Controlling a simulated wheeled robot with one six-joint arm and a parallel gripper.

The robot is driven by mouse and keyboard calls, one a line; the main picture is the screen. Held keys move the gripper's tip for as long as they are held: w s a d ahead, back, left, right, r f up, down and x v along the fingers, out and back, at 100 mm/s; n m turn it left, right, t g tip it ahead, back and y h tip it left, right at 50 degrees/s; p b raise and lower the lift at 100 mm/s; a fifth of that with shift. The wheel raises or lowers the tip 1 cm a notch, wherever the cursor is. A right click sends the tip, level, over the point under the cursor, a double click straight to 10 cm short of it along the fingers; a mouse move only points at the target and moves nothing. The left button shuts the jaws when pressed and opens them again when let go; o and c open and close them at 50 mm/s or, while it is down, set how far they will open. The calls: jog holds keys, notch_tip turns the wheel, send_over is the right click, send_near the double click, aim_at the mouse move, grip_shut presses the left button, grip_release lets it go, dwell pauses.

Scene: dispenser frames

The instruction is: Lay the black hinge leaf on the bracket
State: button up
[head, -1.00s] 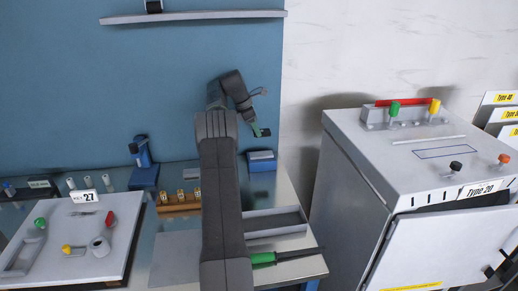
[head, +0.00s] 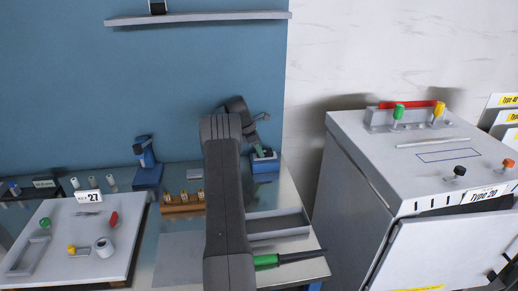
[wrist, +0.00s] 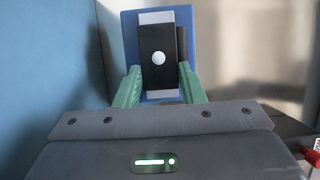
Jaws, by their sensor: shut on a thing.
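The black hinge leaf (wrist: 154,74) is a dark rectangular plate with a pale round spot, seen in the wrist view between the green fingers of my gripper (wrist: 160,68). My gripper is shut on its sides. Beyond the leaf is the blue bracket (wrist: 129,38), with a pale grey face showing above and below the leaf. In the head view my gripper (head: 262,150) is right at the blue bracket (head: 265,167) at the back of the bench and partly covers it. I cannot tell whether the leaf touches the bracket.
A grey open tray (head: 280,235) and a green-handled tool (head: 267,260) lie in front of the bracket. A wooden rack (head: 182,209) is left of my arm. A large grey cabinet (head: 365,165) stands to the right. The blue wall is close behind.

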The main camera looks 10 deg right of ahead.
aim_at(264, 152)
jog(key=o, duration=1)
jog(key=shift+f, duration=0.1)
jog(key=shift+o, duration=0.2)
jog(key=b+v, duration=0.1)
jog(key=v, duration=1.1)
jog(key=p+x, duration=0.1)
jog(key=x, duration=1.1)
jog(key=shift+f, duration=0.15)
jog(key=shift+r+b, duration=0.4)
jog(key=shift+r, duration=1.65)
